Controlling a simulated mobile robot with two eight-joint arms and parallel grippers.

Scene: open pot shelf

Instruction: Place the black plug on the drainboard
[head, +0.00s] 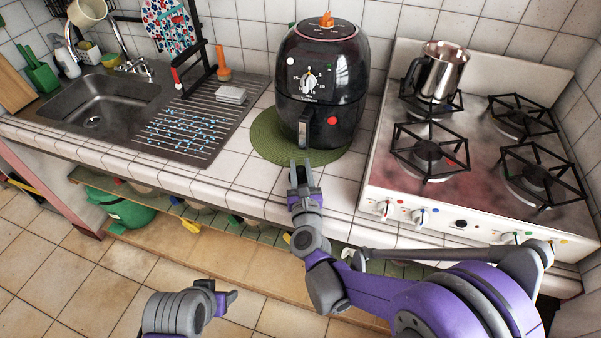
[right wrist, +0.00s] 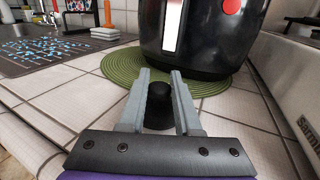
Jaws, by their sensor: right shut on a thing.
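My right gripper (head: 305,174) is at the counter's front edge, just in front of the black air fryer. In the right wrist view, my right gripper (right wrist: 158,86) is shut on the black plug (right wrist: 158,106), a small dark tapered piece between its fingers. I cannot make out the plug in the head view. The ridged metal drainboard (head: 222,113) lies right of the sink, to the left of the right gripper and apart from it. It also shows at upper left in the right wrist view (right wrist: 75,69). My left gripper (head: 226,300) is low, over the floor; its opening is unclear.
The air fryer (head: 322,85) stands on a round green mat (head: 268,140). The drainboard carries a blue-spotted patch (head: 180,131), white blocks (head: 231,94), an orange-handled item (head: 223,62) and a dark rack (head: 201,55). The stove (head: 470,160) with a metal pot (head: 440,72) is at right.

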